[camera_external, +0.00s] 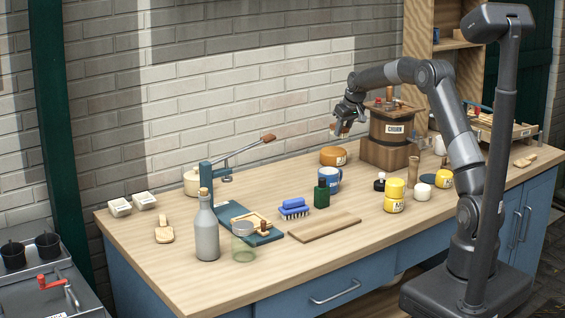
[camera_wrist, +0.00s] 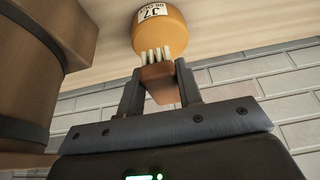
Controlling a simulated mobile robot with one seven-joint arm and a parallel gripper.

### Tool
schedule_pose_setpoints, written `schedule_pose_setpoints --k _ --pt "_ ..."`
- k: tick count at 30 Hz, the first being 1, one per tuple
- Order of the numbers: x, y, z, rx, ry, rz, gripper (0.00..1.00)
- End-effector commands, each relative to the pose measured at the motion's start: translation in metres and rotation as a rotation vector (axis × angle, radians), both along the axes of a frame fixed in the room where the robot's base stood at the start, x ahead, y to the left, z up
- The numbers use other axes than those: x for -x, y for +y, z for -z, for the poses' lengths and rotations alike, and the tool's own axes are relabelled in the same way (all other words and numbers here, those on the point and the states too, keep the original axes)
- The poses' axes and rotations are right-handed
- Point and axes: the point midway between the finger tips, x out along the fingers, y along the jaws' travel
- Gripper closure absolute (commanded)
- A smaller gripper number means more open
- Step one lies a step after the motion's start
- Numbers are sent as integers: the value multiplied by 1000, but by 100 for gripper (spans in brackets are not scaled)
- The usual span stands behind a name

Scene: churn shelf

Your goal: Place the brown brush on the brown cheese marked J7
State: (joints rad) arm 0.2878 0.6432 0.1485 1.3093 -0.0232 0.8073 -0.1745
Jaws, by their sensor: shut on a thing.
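The brown cheese (camera_external: 331,157) is a round orange-brown wheel on the worktop, left of the wooden churn. In the wrist view the cheese (camera_wrist: 165,36) carries a white label reading J7. My gripper (camera_external: 343,122) is shut on the brown brush (camera_external: 338,129), above the cheese and apart from it in the outside view. In the wrist view, my gripper (camera_wrist: 158,85) has one finger on each side of the brush (camera_wrist: 158,76). Its pale bristles face the cheese and overlap its edge in the picture.
The wooden churn (camera_external: 386,142) stands close to the right of the cheese; it fills the left of the wrist view (camera_wrist: 50,60). A blue mug (camera_external: 328,180) stands just in front of the cheese. A green bottle (camera_external: 321,194) and blue brush (camera_external: 293,209) are nearer. The wall is behind.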

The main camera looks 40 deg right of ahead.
Motion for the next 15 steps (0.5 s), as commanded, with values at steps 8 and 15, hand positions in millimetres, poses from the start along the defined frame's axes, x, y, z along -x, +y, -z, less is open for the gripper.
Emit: schedule_pose_setpoints --k 8,15 --pt "0 0 27 0 2 0 91" --pt "0 0 63 0 1 0 91"
